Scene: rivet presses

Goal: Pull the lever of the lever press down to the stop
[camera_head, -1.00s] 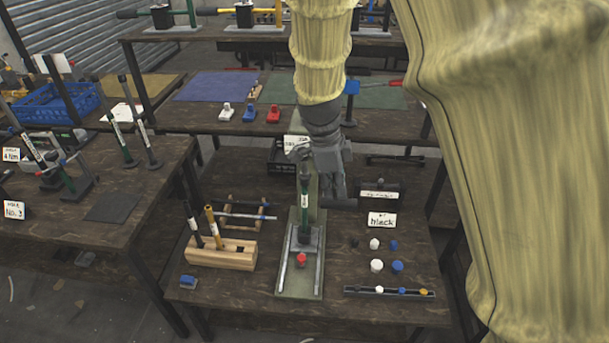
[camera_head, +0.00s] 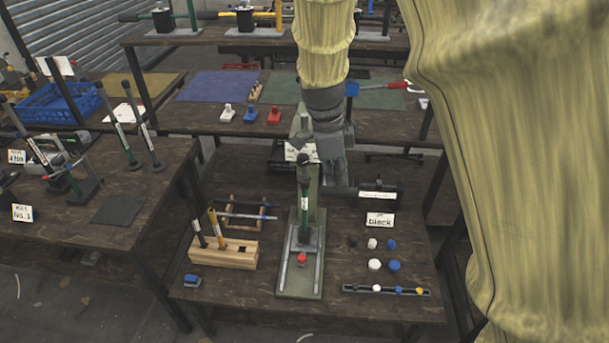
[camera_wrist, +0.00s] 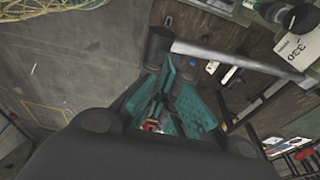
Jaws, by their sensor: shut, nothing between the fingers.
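The lever press stands on a grey-green base plate (camera_head: 285,285) in the middle of the near table. Its green upright (camera_head: 305,222) has a white label, a black top and a red piece at its foot. My gripper (camera_head: 336,180) points down just right of and behind the upright; its fingers look shut and empty. A dark crosswise bar (camera_head: 345,191) lies at the fingertips. The wrist view shows a black cylinder (camera_wrist: 159,45) on a silver rod (camera_wrist: 215,52), perhaps the lever and its grip, just beyond the teal fingers. I cannot tell whether the fingers touch it.
A wooden block (camera_head: 225,253) with upright tools stands left of the press. A left table (camera_head: 130,225) holds more levers. The back table holds mats and small coloured blocks.

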